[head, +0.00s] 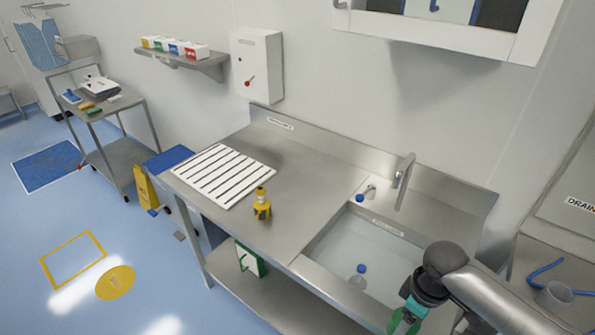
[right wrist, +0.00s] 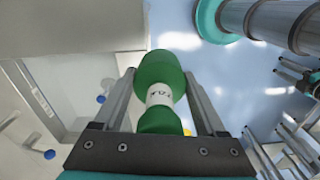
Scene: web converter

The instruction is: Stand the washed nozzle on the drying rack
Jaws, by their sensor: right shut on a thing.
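My right gripper (head: 412,312) is at the bottom right of the head view, in front of the sink's front edge. It is shut on a green nozzle (right wrist: 158,72) with a white printed band, held between its two fingers in the right wrist view. The nozzle's green (head: 400,324) also shows at the bottom of the head view, partly cut off. The drying rack (head: 222,176), a white slatted panel, lies on the left of the steel counter with nothing on it. A yellow nozzle-like piece (head: 262,208) stands upright on the counter beside the rack's right corner. My left gripper is not seen.
The sink basin (head: 340,235) lies between my right gripper and the rack, with a tall tap (head: 403,180) behind it. A blue-capped item (head: 360,272) is in the basin. The steel counter (head: 310,175) between rack and sink is mostly clear. A wall box (head: 258,62) hangs behind.

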